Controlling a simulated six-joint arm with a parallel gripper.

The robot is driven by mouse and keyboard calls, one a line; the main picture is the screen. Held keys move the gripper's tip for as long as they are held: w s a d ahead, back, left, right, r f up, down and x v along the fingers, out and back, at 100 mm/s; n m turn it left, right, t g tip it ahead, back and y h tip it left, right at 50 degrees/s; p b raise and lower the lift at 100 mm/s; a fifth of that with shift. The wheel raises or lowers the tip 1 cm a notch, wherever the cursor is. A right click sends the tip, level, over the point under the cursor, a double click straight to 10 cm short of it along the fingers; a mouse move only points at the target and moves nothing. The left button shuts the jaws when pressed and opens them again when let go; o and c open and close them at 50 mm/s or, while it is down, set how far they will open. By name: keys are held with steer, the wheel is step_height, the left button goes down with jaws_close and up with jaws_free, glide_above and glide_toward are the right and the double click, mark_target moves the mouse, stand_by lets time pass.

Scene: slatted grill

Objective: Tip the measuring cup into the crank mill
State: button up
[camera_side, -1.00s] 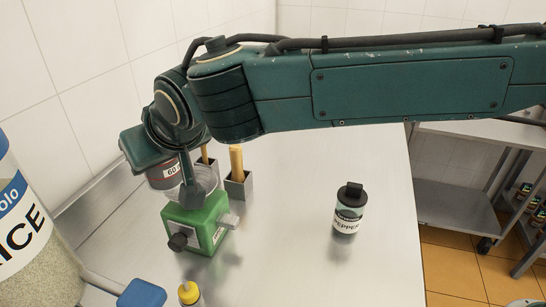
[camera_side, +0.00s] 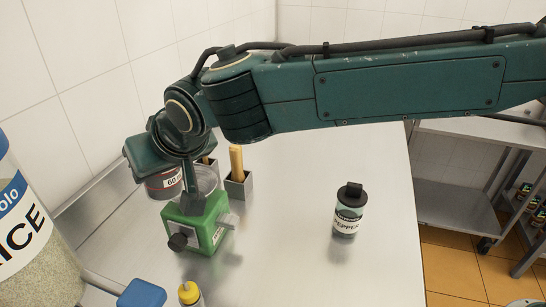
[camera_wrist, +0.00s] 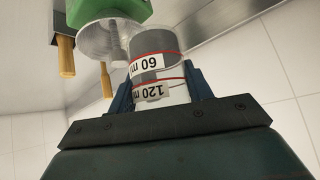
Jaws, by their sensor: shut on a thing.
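The measuring cup (camera_side: 161,187), grey with a "60" label and a red line, is held under my wrist in the side view. It also shows in the wrist view (camera_wrist: 155,45), with 60 and 120 ml labels. My gripper (camera_wrist: 160,85) is shut on it, a blue finger on each side. The crank mill (camera_side: 197,222) is a green box with a clear hopper (camera_side: 207,179) on top. The cup is just left of the hopper in the side view; whether they touch is unclear.
A pepper jar (camera_side: 348,212) stands right of the mill. Metal holders with wooden handles (camera_side: 237,180) stand behind it. A yellow-capped bottle (camera_side: 189,293), a blue object (camera_side: 142,294) and a large rice jar (camera_side: 30,240) are in front and left.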

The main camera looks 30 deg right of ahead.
steer(key=shift+f, duration=0.4)
steer(key=shift+s+a+r+m+g+y, duration=0.15)
steer(key=shift+m+g+y, duration=0.2)
steer(key=shift+g+y, duration=0.2)
steer(key=shift+s+a+m+g+y, duration=0.1)
steer(key=shift+m+g+y, duration=0.3)
steer(key=shift+y, duration=0.25)
steer(key=shift+a+m+g+y, duration=0.15)
steer(key=shift+m+g+y, duration=0.3)
steer(key=shift+g+y, duration=0.45)
steer(key=y, duration=0.1)
steer(key=f+m+g+y, duration=0.1)
steer(key=shift+s+m+y, duration=0.1)
steer(key=shift+m+y, duration=0.2)
steer(key=shift+y, duration=0.1)
steer(key=shift+f+m+g+y, duration=0.1)
steer(key=shift+m+g+y, duration=0.4)
steer(key=shift+g+y, duration=0.25)
steer(key=m+y, duration=0.1)
steer(key=r+y, duration=0.1)
steer(key=w+d+m+g+y, duration=0.1)
steer(key=y, duration=0.1)
steer(key=shift+r+m, duration=0.3)
steer(key=shift+r, duration=0.05)
steer(key=m+y, duration=0.2)
steer(key=d+r+m+y, duration=0.1)
steer(key=shift+w+r+y, duration=0.1)
steer(key=shift+w+y, duration=0.25)
